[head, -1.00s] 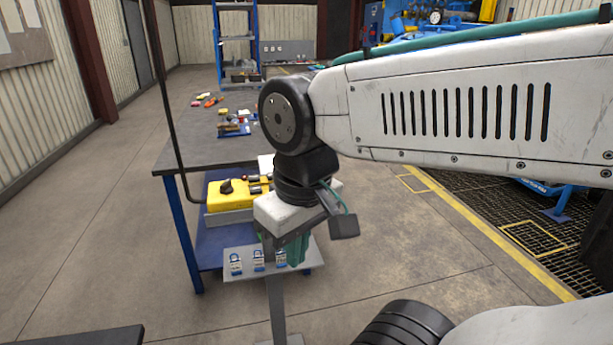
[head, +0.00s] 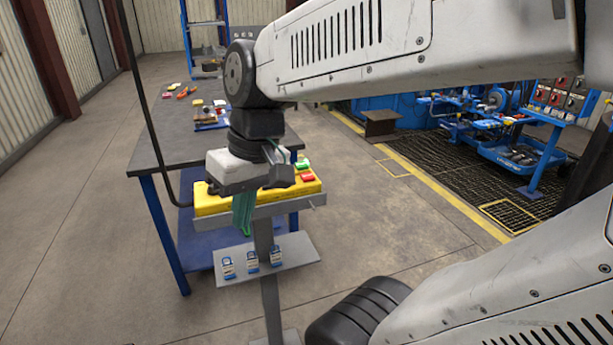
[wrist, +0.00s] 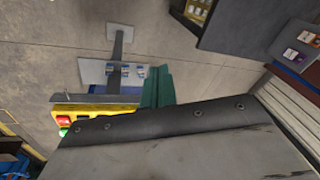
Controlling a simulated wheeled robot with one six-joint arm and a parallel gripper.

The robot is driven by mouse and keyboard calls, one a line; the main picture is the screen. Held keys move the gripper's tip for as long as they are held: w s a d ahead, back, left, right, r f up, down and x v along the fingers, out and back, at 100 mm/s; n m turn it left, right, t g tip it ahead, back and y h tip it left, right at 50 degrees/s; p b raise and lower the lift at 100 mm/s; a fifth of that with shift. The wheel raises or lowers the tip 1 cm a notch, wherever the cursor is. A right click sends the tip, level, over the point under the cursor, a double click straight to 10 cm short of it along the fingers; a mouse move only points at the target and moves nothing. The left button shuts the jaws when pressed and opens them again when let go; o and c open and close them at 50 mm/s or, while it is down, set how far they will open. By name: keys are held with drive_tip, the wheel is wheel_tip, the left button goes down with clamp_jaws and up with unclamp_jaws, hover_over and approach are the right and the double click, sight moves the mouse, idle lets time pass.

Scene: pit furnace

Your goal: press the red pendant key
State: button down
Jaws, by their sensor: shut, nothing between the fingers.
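The yellow pendant (head: 210,205) lies on a grey stand, with its cable at the left end. Its red key (head: 307,177) shows at the right end, near a green key (head: 302,165). In the wrist view the red key (wrist: 64,120) is at the left, above the green key (wrist: 63,132). My gripper (head: 243,220) points down with its green fingers shut and empty, in front of the pendant's middle, left of the red key. In the wrist view the gripper (wrist: 158,85) is right of the pendant. My wrist hides the pendant's middle.
Blue padlocks (head: 252,260) sit on the stand's lower grey shelf (head: 294,250). A dark-topped blue workbench (head: 150,150) with small items stands behind the pendant. A blue machine area (head: 480,110) is at the right. Open floor lies between.

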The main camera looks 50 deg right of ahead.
drive_tip(key=w+d+m+t+y, duration=0.1)
drive_tip(key=w+d+m+t, duration=0.1)
drive_tip(key=w+d, duration=0.5)
drive_tip(key=m+t+h, duration=0.2)
drive_tip(key=m+t, duration=0.3)
hover_over(311, 177)
drive_tip(key=shift+w+d+f, duration=0.1)
drive_tip(key=shift+f, duration=0.6)
drive_tip(key=shift+f, duration=4.4)
drive_tip(key=shift+f, duration=0.15)
drive_tip(key=shift+f, duration=0.3)
